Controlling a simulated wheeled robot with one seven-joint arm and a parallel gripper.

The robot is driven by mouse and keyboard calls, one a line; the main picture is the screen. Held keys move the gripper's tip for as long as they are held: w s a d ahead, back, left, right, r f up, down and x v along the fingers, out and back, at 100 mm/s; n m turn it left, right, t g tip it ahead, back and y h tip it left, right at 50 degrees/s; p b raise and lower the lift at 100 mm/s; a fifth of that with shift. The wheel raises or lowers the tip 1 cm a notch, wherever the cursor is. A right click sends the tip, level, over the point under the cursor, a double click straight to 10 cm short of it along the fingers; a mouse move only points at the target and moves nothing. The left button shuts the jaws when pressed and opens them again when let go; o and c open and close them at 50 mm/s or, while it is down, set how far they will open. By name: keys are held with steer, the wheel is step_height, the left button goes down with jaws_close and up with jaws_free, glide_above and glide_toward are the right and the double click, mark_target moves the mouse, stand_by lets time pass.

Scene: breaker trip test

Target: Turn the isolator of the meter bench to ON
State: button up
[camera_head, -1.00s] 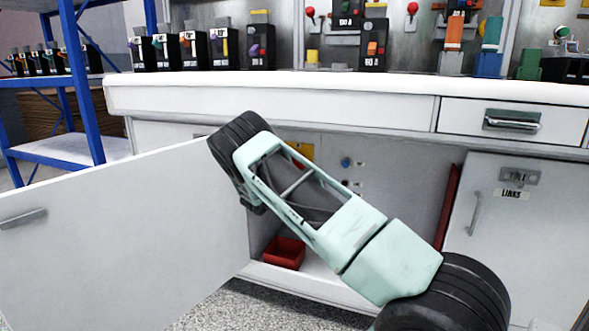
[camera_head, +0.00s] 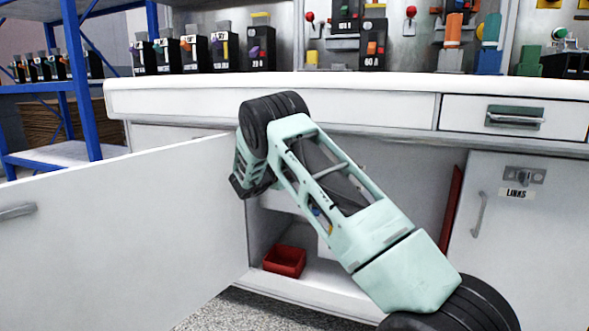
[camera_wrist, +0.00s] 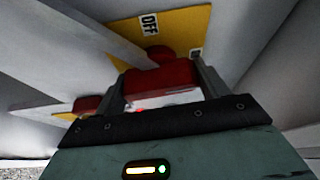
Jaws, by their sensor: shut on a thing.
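The isolator shows in the wrist view as a yellow plate (camera_wrist: 185,24) with a red handle (camera_wrist: 160,80). An "OFF" label (camera_wrist: 149,24) is on the plate; a second label at its right edge is too cut off to read. My gripper (camera_wrist: 160,74) has one finger on each side of the red handle and is shut on it. The handle hides part of the plate, and a pale bar crosses it at the left. In the head view my arm reaches into the open cupboard of the white bench (camera_head: 270,97); the isolator and my fingertips are hidden there.
The open white door (camera_head: 120,235) stands to the left of my arm. A red bin (camera_head: 285,261) sits on the cupboard floor. The closed "LINKS" door (camera_head: 520,240) is at the right. Several breakers line the bench top, and a blue rack (camera_head: 75,85) stands at the left.

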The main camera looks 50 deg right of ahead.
steer(key=shift+m, duration=0.5)
steer(key=o, duration=1)
